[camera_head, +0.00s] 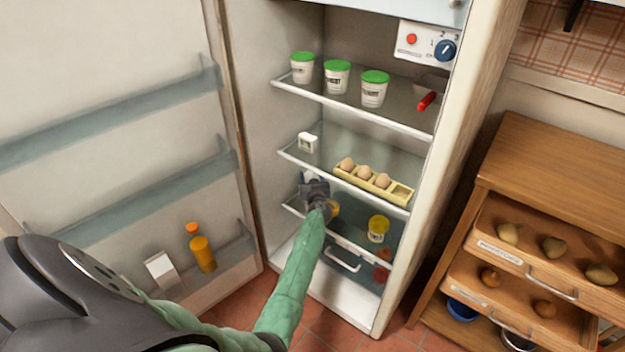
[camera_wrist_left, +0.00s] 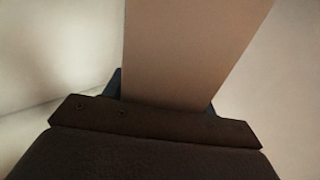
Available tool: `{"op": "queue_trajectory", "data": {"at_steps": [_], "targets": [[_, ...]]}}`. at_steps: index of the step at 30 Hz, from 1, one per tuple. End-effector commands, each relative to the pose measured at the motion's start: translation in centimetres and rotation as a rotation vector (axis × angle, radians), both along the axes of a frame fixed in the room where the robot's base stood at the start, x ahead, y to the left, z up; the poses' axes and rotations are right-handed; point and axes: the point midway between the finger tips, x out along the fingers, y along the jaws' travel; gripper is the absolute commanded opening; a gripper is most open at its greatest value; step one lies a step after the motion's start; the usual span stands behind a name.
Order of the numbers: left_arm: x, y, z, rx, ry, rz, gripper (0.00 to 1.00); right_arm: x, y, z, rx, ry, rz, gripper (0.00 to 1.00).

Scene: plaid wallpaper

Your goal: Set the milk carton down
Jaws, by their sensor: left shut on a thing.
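My left gripper (camera_head: 316,192) reaches into the open fridge and is shut on the milk carton. In the left wrist view the milk carton (camera_wrist_left: 190,50) is a plain pale face rising from between the fingers. In the head view it is mostly hidden by the gripper; a pale bit (camera_head: 308,176) shows behind it. The gripper is at the lower glass shelf (camera_head: 345,243), below the middle shelf. I cannot tell whether the carton's base touches the shelf. My right gripper is not in view.
A yellow-lidded tub (camera_head: 378,228) stands right of the gripper, with another yellow thing (camera_head: 333,209) close beside it. An egg tray (camera_head: 372,184) and small white item (camera_head: 308,142) are on the middle shelf.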

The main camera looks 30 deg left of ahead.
Motion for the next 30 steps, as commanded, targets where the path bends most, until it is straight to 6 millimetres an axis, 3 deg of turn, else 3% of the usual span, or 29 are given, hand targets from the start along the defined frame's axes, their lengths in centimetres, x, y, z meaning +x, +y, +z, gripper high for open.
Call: {"op": "queue_trajectory", "data": {"at_steps": [9,10,13,24,30], "targets": [[0.0,0.0,-0.1,0.001,-0.001,0.0,0.0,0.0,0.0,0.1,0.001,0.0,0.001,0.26],[0.0,0.0,-0.2,0.0,0.0,0.0,0.6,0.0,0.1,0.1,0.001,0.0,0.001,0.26],[0.0,0.0,-0.2,0.0,0.0,0.0,0.78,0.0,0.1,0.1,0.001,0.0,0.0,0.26],[-0.1,-0.1,0.1,-0.001,0.0,0.0,0.78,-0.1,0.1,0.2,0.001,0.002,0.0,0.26],[-2.2,-1.9,0.1,-0.003,0.001,0.0,0.78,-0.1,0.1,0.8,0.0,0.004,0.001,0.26]]}}
